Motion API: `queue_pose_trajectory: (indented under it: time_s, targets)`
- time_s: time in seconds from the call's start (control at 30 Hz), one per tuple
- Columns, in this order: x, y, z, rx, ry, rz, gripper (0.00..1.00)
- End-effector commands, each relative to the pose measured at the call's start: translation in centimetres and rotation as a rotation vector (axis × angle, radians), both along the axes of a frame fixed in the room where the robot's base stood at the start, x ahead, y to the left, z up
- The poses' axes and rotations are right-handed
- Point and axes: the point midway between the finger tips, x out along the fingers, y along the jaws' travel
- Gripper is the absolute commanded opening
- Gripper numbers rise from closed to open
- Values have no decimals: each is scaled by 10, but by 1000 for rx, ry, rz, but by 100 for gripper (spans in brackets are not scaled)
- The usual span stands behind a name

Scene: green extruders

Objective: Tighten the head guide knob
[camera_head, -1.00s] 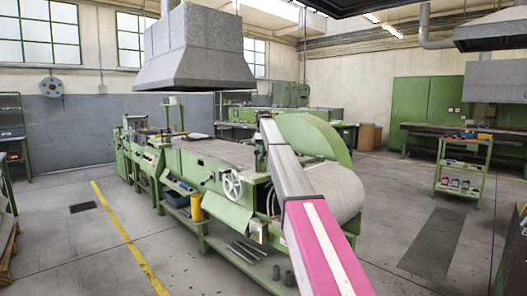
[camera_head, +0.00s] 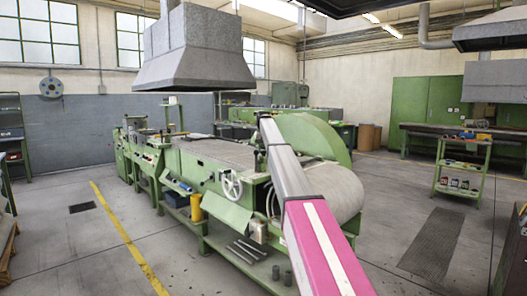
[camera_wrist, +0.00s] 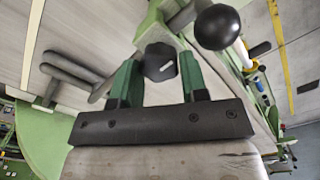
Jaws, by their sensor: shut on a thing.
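In the wrist view a black faceted knob (camera_wrist: 160,62) with a small pale mark sits between the two green fingers of my gripper (camera_wrist: 158,78). The fingers press on its two sides, so my gripper is shut on it. A glossy black ball handle (camera_wrist: 217,27) stands close by at the upper right, apart from the fingers. In the head view my arm reaches over the near end of the green extruder machine (camera_head: 228,214). The knob and my fingertips cannot be made out there.
The machine has a white handwheel (camera_head: 232,184) on its side and a large grey roller (camera_head: 335,190) beside my arm. A grey hood (camera_head: 195,60) hangs above. A green shelf cart (camera_head: 460,170) stands at the right. The floor on the left is clear around a yellow line (camera_head: 127,240).

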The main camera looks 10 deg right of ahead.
Motion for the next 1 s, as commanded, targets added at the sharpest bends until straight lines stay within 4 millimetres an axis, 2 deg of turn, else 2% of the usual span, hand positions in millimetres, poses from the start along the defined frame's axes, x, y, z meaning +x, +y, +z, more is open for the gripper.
queue_pose_trajectory:
  time_s: [0.63, 0.67, 0.73, 1.0]
  targets:
    - [1, 0, 1, -1, -2, -55, 17]
    - [1, 0, 1, -1, -2, -55, 44]
    - [1, 0, 1, 0, -1, -54, 66]
    - [0, 0, 1, 0, -1, -53, 66]
